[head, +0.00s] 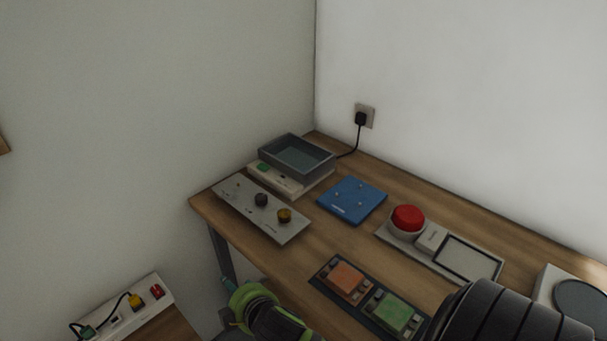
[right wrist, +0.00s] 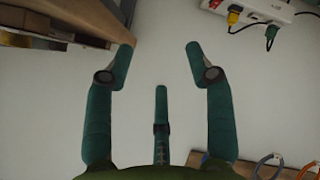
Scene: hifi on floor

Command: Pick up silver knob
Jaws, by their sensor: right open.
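A grey panel (head: 250,223) lies on the desk at its left end and carries a row of knobs. A small silver knob or stub (head: 238,186) stands at its far left. Beside it are a dark grey knob (head: 261,200) and a brass knob (head: 284,215). The silver one is too small to make out clearly. My right gripper, with teal fingers, is open and empty in the right wrist view (right wrist: 160,50). In the head view its green wrist shows below the desk's front edge, lower than the panel and apart from it. My left gripper is not in view.
Behind the panel is a grey tray (head: 297,157) on a white base. To the right are a blue plate (head: 352,200), a red button (head: 408,218) and orange and green blocks. A power strip (head: 130,312) with plugs is at lower left. The desk's front edge (head: 207,217) lies between my gripper and the panel.

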